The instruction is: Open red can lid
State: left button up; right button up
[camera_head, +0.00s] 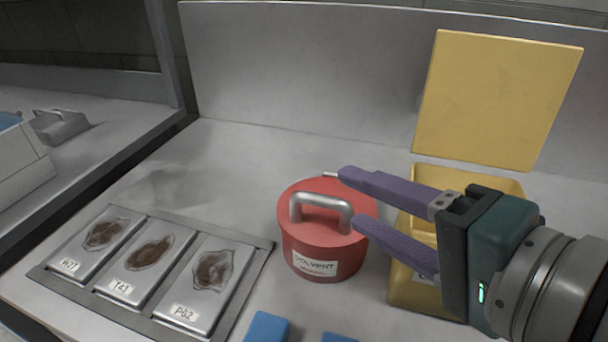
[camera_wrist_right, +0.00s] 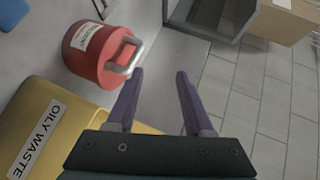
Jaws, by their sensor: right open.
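The red can (camera_head: 318,252) stands upright on the metal bench, with a white "SOLVENT" label on its front. Its red lid (camera_head: 322,195) is on, with a silver bar handle (camera_head: 322,210) across the top. My right gripper (camera_head: 348,197) comes in from the right, open and empty. Its purple fingers point left at the can's right side, the tips close to the handle; contact cannot be told. In the right wrist view the red can (camera_wrist_right: 88,58) and its handle (camera_wrist_right: 126,56) lie left of and beyond the open fingers (camera_wrist_right: 160,75). My left gripper is out of view.
A yellow bin (camera_head: 404,283) with its lid (camera_head: 497,95) raised stands right of the can, partly behind my right gripper; its "OILY WASTE" label (camera_wrist_right: 38,140) shows in the wrist view. A tray (camera_head: 150,268) with three stained plates lies left. Blue objects (camera_head: 267,327) lie at the front edge.

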aim_at(311, 212)
jog(key=w+f+m+b, duration=0.1)
jog(key=f+b, duration=0.1)
jog(key=w+f+m+t+b, duration=0.1)
jog(key=f+b, duration=0.1)
jog(key=f, duration=0.1)
jog(key=w+f+m+t+b, duration=0.1)
jog(key=f+m+b, duration=0.1)
jog(key=b, duration=0.1)
jog(key=shift+w+a+f, duration=0.2)
jog(key=shift+f, duration=0.05)
jog(key=shift+w+a, duration=0.15)
jog(key=shift+w, duration=0.35)
pick_arm(q)
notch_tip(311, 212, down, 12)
jog(key=b, duration=0.1)
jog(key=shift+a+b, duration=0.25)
jog(key=shift+b, duration=0.05)
pick_arm(e)
jog(key=x, duration=0.9)
jog(key=shift+r, duration=0.3)
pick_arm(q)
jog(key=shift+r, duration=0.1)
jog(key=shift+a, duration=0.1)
pick_arm(e)
grip_shut()
